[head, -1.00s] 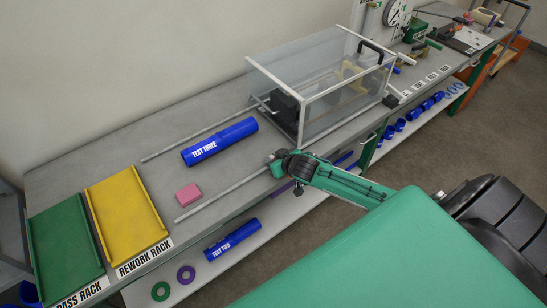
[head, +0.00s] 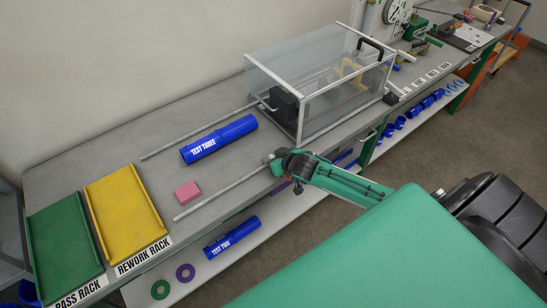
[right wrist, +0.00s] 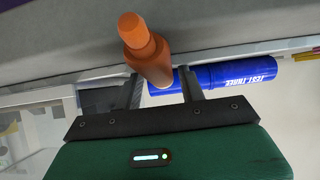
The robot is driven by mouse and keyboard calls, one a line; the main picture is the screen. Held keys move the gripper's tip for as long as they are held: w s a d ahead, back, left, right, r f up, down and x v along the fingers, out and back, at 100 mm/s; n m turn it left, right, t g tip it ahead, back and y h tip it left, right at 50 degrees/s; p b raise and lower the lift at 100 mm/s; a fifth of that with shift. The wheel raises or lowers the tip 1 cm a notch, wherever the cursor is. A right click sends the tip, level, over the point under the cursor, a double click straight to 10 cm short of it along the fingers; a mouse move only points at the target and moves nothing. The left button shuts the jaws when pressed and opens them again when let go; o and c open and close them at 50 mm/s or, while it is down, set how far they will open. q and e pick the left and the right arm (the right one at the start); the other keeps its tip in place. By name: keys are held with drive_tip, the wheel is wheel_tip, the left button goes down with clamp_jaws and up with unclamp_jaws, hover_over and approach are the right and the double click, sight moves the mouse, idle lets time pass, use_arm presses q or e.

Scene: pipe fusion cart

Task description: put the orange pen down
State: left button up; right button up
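The orange pen (right wrist: 146,48) shows large in the right wrist view, between the two fingers of my right gripper (right wrist: 162,84). The fingers appear closed around it, though contact on the right side is hard to make out. One narrower end of the pen sticks out against a grey surface. In the head view my right gripper (head: 272,159) is at the bench's front edge, close to the near metal rail; the pen is hidden there. My left gripper is not in view.
On the grey bench (head: 120,150) are a blue TEST THREE pipe (head: 219,139), a pink block (head: 188,192), a yellow rework rack (head: 127,217) and a green pass rack (head: 63,246). A clear-walled box (head: 330,85) stands just behind my right gripper. A lower shelf holds another blue pipe (head: 231,238).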

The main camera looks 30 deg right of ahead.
drive_tip(key=shift+s+a+f, duration=0.2)
drive_tip(key=shift+r, duration=0.2)
drive_tip(key=shift+w+r+p, duration=0.1)
drive_tip(key=shift+r+p, duration=0.25)
drive_tip(key=shift+r, duration=0.2)
drive_tip(key=b+v, duration=0.2)
drive_tip(key=v, duration=1)
drive_tip(key=shift+b, duration=0.3)
